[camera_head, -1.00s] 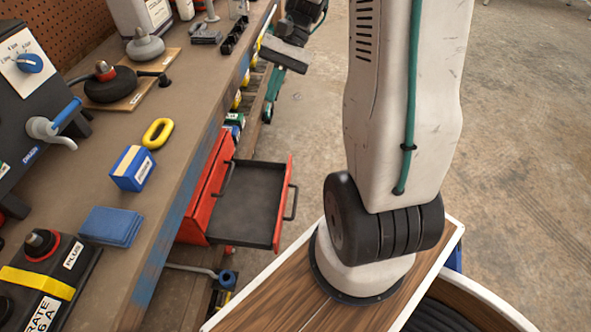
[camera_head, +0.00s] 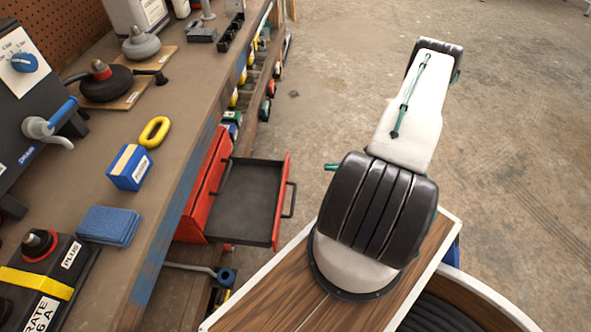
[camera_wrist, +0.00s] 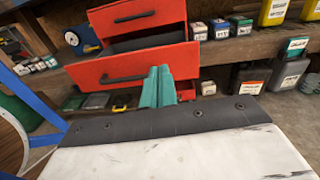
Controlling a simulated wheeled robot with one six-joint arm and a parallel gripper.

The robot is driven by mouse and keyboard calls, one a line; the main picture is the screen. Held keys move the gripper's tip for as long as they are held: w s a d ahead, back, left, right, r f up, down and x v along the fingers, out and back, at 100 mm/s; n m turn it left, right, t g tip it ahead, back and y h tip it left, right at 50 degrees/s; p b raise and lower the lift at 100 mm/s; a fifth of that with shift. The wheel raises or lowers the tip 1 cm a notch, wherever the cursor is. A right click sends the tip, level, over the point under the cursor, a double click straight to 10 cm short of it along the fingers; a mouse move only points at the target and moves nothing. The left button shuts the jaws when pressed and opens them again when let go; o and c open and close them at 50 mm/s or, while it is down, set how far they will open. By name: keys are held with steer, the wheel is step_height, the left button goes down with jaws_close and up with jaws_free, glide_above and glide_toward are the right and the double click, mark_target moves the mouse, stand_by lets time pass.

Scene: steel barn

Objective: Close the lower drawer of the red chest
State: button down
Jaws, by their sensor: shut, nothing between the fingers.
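The red chest (camera_head: 204,185) stands under the workbench. Its lower drawer (camera_head: 243,205) is pulled out, with an empty dark inside and a red front with a dark handle. In the wrist view the lower drawer (camera_wrist: 120,73) faces me, open below the shut upper drawer (camera_wrist: 137,14). My gripper (camera_wrist: 160,72) shows there as two teal fingers, shut together and empty.
The workbench (camera_head: 150,215) runs along the left, its edge overhanging the chest. A lower shelf (camera_wrist: 225,47) holds several bottles and small boxes beside the chest. A grey bar with a blue end (camera_head: 222,277) sticks out below the drawer. The concrete floor (camera_head: 520,120) at right is clear.

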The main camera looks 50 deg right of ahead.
steer(key=w+a+f+m, duration=0.1)
steer(key=w+a+f, duration=0.1)
steer(key=w+a, duration=0.6)
steer(key=shift+w+a+t+h, duration=0.3)
steer(key=shift+w+a+t, duration=0.1)
steer(key=shift+w, duration=0.6)
steer(key=shift+f, duration=0.1)
